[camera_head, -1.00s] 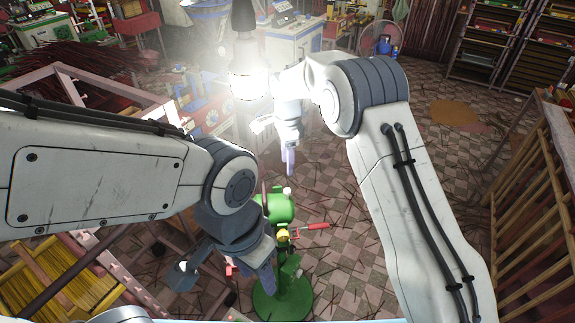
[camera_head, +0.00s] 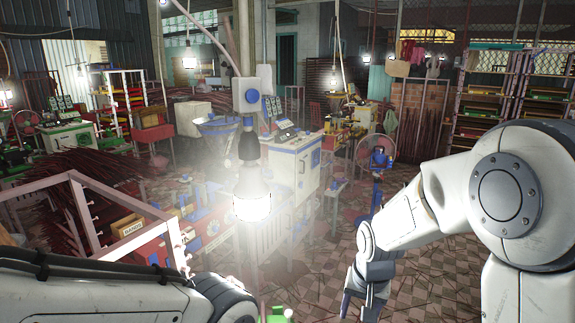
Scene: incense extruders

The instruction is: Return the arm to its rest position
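My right arm (camera_head: 415,210) is white and reaches in from the right edge, its forearm sloping down to the left. My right gripper (camera_head: 361,303) is dark blue-grey and hangs over the tiled floor near the bottom, partly cut off. I see nothing held in it, and its finger opening is unclear. My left arm (camera_head: 100,290) lies low along the bottom left. Its gripper is below the picture.
A lit hanging bulb (camera_head: 252,195) is in the middle foreground. A pink frame (camera_head: 125,205) stands at left, close beyond my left arm. Only the top of a green machine (camera_head: 278,315) shows at the bottom. Shelves (camera_head: 485,100) stand far right, with open tiled floor (camera_head: 310,255) in the middle.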

